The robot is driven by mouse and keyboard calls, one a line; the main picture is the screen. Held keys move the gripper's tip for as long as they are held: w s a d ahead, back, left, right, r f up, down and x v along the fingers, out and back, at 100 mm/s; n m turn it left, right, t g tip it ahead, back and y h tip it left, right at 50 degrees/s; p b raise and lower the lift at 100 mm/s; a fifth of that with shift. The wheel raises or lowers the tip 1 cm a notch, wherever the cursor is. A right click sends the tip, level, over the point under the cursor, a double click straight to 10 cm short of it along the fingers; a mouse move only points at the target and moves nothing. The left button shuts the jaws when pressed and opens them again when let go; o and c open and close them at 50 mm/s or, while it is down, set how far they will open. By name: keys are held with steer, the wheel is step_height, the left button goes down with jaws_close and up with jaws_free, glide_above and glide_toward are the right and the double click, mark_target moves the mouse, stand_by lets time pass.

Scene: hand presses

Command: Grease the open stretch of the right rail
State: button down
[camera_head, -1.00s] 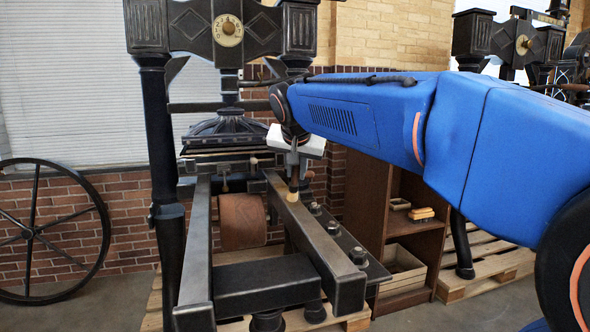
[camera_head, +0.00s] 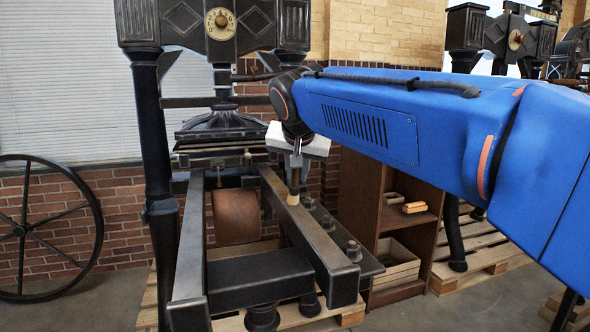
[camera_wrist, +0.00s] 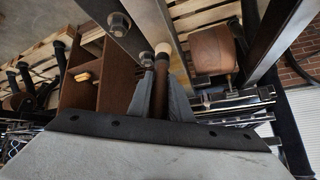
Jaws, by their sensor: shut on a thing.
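The right rail (camera_head: 318,238) is a dark metal bar running from under the press head toward the front. It also shows in the wrist view (camera_wrist: 150,20). My gripper (camera_head: 296,168) is shut on a brush (camera_head: 295,180) with a brown handle and a pale tip. In the wrist view the handle (camera_wrist: 160,90) stands between my two grey fingers (camera_wrist: 163,98). The pale tip points down and appears to meet the rail's top, toward its far part. I cannot make out any grease on the rail. The left rail (camera_head: 189,250) runs alongside, apart from the brush.
A bolted strip (camera_head: 335,235) lies right of the right rail. A dark crosspiece (camera_head: 258,280) joins the rails, with a brown roller (camera_head: 237,215) behind it. The press's left column (camera_head: 155,150) stands close. A brown shelf (camera_head: 385,230) stands at the right.

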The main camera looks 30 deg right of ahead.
steer(key=s+a, duration=0.3)
steer(key=s, duration=0.7)
steer(key=s+a, duration=0.2)
steer(key=s, duration=0.7)
steer(key=shift+s+a, duration=0.35)
steer(key=shift+a, duration=0.05)
stand_by(1.4)
steer(key=shift+s, duration=0.1)
steer(key=shift+s+a+f, duration=0.1)
steer(key=shift+s+a, duration=0.15)
steer(key=shift+s, duration=0.35)
steer(key=shift+s+a, duration=0.2)
steer(key=shift+s, duration=0.35)
steer(key=shift+s+a, duration=0.15)
steer(key=shift+s, duration=0.45)
